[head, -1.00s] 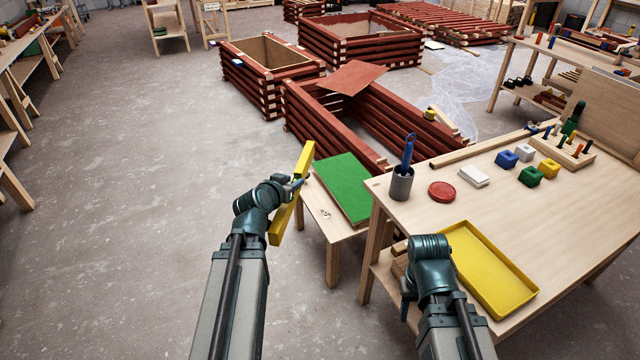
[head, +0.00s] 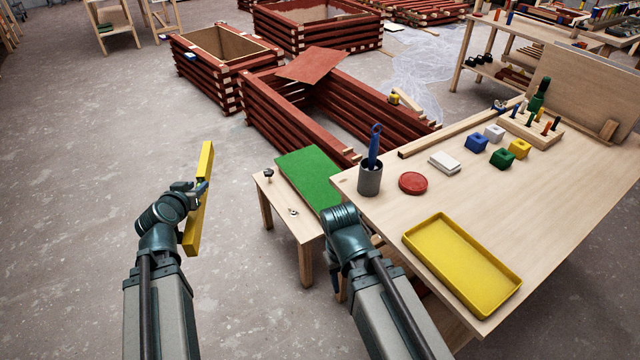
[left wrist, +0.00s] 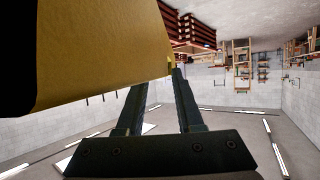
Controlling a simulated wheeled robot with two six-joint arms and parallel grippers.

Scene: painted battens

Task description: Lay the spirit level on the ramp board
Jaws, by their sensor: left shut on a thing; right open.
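The spirit level is a long yellow bar (head: 205,170), tilted steeply in the head view. My left gripper (head: 200,190) is shut on it near its middle and holds it over open floor, left of a small wooden table. The bar fills the upper left of the left wrist view (left wrist: 100,50). A green board (head: 312,180) lies on the small table and may be the ramp board; I cannot tell its slope. A red-brown board (head: 318,65) rests across a log frame farther back. My right gripper (head: 345,240) is open and empty by the workbench corner, its fingers mostly hidden.
The small table (head: 306,231) has two small metal pieces beside the green board. The workbench (head: 555,200) at right holds a yellow tray (head: 410,242), a grey cup (head: 370,180), a red disc (head: 412,183) and coloured blocks. The floor (head: 90,190) at left is clear.

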